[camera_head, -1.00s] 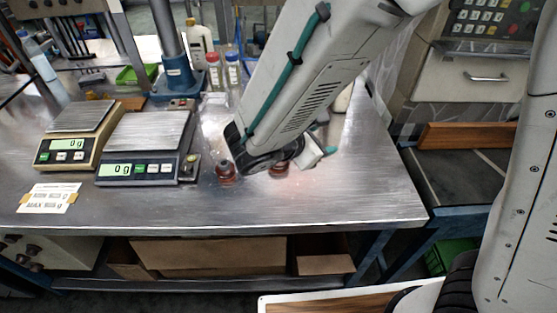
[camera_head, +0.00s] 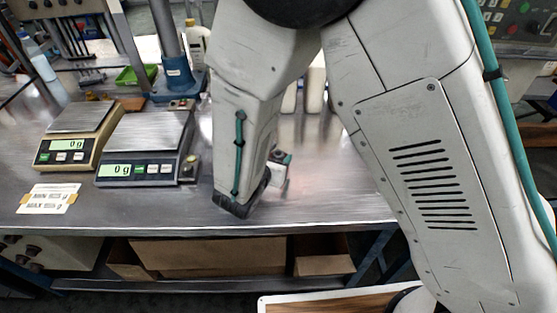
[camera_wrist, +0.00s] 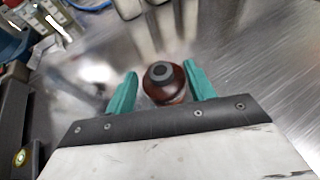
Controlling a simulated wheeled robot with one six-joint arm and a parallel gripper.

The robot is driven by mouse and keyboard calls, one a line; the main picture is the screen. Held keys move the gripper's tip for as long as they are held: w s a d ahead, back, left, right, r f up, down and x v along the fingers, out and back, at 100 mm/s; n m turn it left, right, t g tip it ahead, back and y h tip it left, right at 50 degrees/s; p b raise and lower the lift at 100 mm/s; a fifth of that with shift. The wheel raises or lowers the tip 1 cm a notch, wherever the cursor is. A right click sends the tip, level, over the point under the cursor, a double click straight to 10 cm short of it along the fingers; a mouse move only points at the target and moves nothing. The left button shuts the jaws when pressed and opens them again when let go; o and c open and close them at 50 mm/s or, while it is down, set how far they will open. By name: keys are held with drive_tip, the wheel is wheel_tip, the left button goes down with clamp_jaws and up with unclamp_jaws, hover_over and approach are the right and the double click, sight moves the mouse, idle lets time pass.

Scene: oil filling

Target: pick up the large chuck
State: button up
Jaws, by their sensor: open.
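In the wrist view, a dark red-brown round piece with a grey ringed top, apparently the large chuck (camera_wrist: 164,88), stands upright on the metal bench. My gripper (camera_wrist: 160,74) is open, with one teal finger on each side of it. A narrow gap shows on the left; on the right I cannot tell whether the finger touches. The lower part of the piece is hidden by the gripper body. In the head view, my gripper (camera_head: 276,174) is low over the bench, and my arm hides the chuck.
Two scales, one beige (camera_head: 72,146) and one dark (camera_head: 145,158), stand to the left on the bench (camera_head: 340,205). A blue drill-press column (camera_head: 176,72) is behind them. Pale bottles (camera_head: 316,88) stand behind my wrist. Bare bench lies right of my gripper.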

drive_tip(key=shift+w+d+f, duration=0.1)
drive_tip(key=shift+w, duration=0.1)
clamp_jaws()
